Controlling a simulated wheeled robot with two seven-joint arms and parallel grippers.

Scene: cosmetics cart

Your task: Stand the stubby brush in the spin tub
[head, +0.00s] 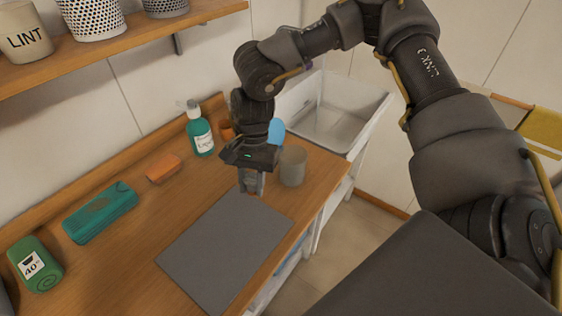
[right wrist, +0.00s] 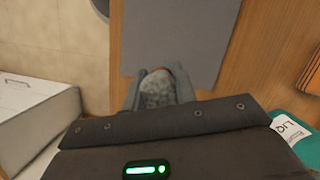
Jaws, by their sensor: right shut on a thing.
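My right gripper (head: 251,184) points down above the far edge of the grey mat. It is shut on a stubby, speckled grey thing with a reddish edge, which I take to be the stubby brush (right wrist: 157,91); it shows between the fingers in the right wrist view. In the head view the gripper mostly hides it. A small plain grey-beige tub (head: 293,167), which may be the spin tub, stands upright just right of the gripper, near the table's right edge. It is apart from the held thing. My left gripper is not in view.
The grey mat (head: 222,250) lies flat and bare. A green pump bottle (head: 200,133), an orange block (head: 163,168), a teal case (head: 100,213) and a rolled green towel (head: 36,264) line the back. A blue object (head: 276,131) is partly hidden behind my arm. A white basin (head: 335,115) stands beyond.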

